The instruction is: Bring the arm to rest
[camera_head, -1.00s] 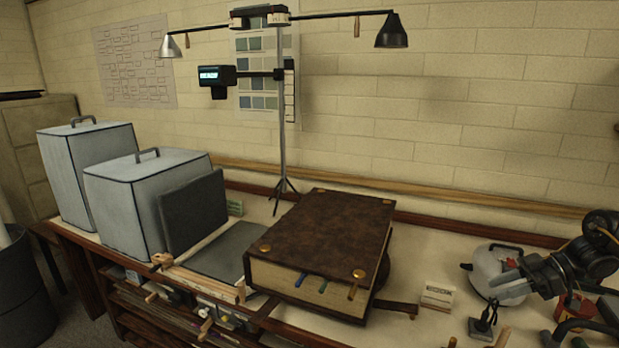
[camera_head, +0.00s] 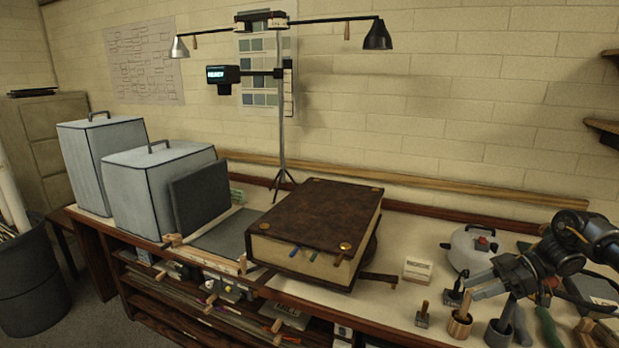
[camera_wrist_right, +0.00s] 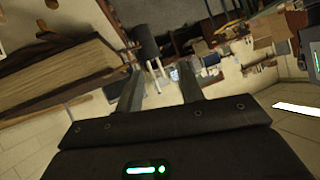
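My right arm comes in from the right edge of the head view. Its gripper (camera_head: 474,283) hangs over the right part of the table, in front of the white rounded pot (camera_head: 463,250) in the picture. In the right wrist view its two dark fingers (camera_wrist_right: 157,88) stand apart with nothing gripped between them. My left arm and left gripper do not show in either view.
A large brown book (camera_head: 318,218) lies mid-table. Two grey-blue boxes (camera_head: 158,196) stand left of it. A lamp stand (camera_head: 280,130) rises behind. Small tool holders (camera_head: 460,323) crowd the table below the gripper. A small white block (camera_head: 417,269) sits left of it.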

